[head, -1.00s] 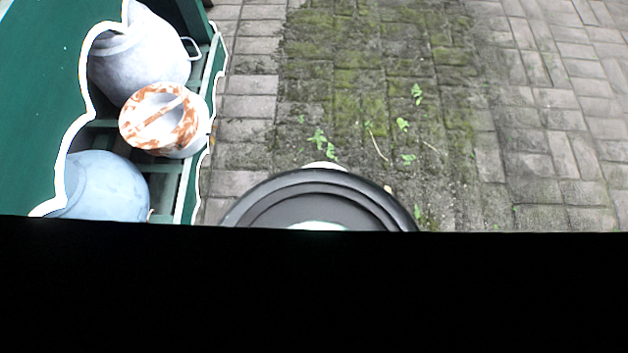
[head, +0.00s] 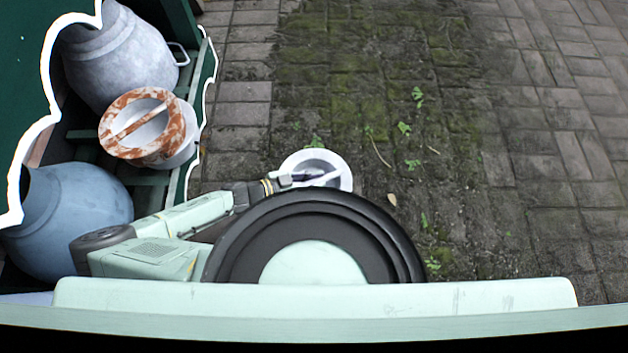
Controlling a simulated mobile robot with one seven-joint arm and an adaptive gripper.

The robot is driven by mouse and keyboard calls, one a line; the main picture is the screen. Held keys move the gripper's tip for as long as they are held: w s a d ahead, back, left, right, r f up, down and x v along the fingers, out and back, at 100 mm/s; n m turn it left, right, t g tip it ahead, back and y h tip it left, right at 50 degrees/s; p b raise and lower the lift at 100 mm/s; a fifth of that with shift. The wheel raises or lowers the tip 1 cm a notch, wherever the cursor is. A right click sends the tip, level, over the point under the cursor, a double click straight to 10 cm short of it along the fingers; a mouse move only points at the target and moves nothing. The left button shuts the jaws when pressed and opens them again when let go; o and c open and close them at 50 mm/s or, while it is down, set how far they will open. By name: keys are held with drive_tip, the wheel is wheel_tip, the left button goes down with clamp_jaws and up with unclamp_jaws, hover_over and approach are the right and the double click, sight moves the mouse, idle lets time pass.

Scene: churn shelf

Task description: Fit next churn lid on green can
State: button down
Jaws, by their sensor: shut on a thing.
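My gripper (head: 308,177) is shut on a round white-grey churn lid (head: 337,166), with its fingers at the bar across the lid's middle. The lid is over the brick paving, to the right of the shelf and apart from the cans. My black round part partly hides the area just below it. No can in view looks clearly green. On the shelf are a grey can (head: 122,60), a white can with a rust-marked top and a bar across it (head: 178,118), and a blue can (head: 75,215).
The dark green shelf (head: 165,190) has a white wavy edge and fills the left side. The brick paving (head: 440,110) in the middle and right is clear apart from a few leaves. My pale body edge blocks the bottom.

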drive_tip(key=shift+w+f, duration=0.1)
drive_tip(key=shift+w, duration=1.05)
drive_tip(key=shift+f+b, duration=0.95)
drive_tip(key=shift+f, duration=0.7)
drive_tip(key=shift+f, duration=0.15)
drive_tip(key=c, duration=1.6)
unclamp_jaws()
drive_tip(key=shift+a, duration=0.1)
drive_tip(key=p+v, duration=0.4)
drive_tip(key=v, duration=0.8)
